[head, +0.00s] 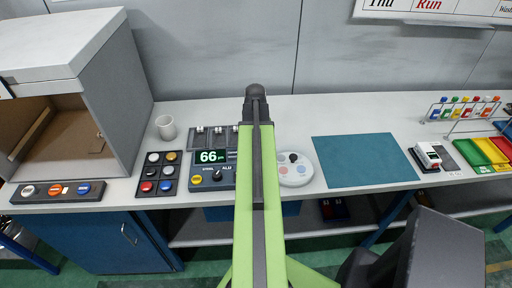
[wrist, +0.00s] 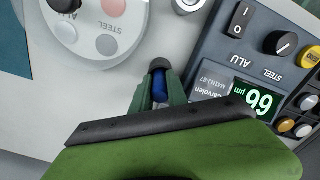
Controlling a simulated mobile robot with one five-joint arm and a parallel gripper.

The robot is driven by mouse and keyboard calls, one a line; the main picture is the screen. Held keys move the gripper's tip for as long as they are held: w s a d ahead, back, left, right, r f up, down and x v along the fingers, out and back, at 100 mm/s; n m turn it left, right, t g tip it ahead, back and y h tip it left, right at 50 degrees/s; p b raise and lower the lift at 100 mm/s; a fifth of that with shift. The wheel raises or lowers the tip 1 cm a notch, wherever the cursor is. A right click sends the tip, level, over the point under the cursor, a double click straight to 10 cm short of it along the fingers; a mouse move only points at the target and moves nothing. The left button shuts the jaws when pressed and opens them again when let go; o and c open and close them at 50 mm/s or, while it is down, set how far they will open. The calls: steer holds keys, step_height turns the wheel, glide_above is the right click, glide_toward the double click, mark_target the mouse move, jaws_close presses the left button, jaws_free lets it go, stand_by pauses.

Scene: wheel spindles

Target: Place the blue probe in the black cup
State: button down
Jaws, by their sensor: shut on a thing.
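In the wrist view my gripper (wrist: 158,98) is shut on a small blue piece (wrist: 160,86), which looks like the blue probe. A dark rounded cap (wrist: 158,65) shows at its far end; I cannot tell if it is part of the probe. The gripper is over the pale bench, between the round plate and the gauge. I cannot make out the black cup for certain. In the head view my arm hides the gripper and the probe.
The gauge (head: 209,172) reads 66 and stands left of my arm. A round plate (head: 297,169) with coloured discs lies right of it. A white mug (head: 166,127), a button pad (head: 158,174) and a grey cabinet (head: 122,80) are further left. A teal mat (head: 366,160) is clear.

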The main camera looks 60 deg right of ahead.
steer(key=shift+s+a+f+b, duration=0.2)
steer(key=shift+a+f+b, duration=0.05)
steer(key=shift+f+b, duration=0.1)
steer(key=c, duration=1.3)
jaws_free()
steer(key=shift+a, duration=0.1)
steer(key=r+p, duration=0.8)
steer(key=p, duration=0.1)
steer(key=r+p, duration=0.4)
steer(key=r, duration=0.1)
steer(key=shift+w+d+r, duration=0.1)
steer(key=shift+w+d, duration=0.2)
steer(key=shift+d, duration=0.1)
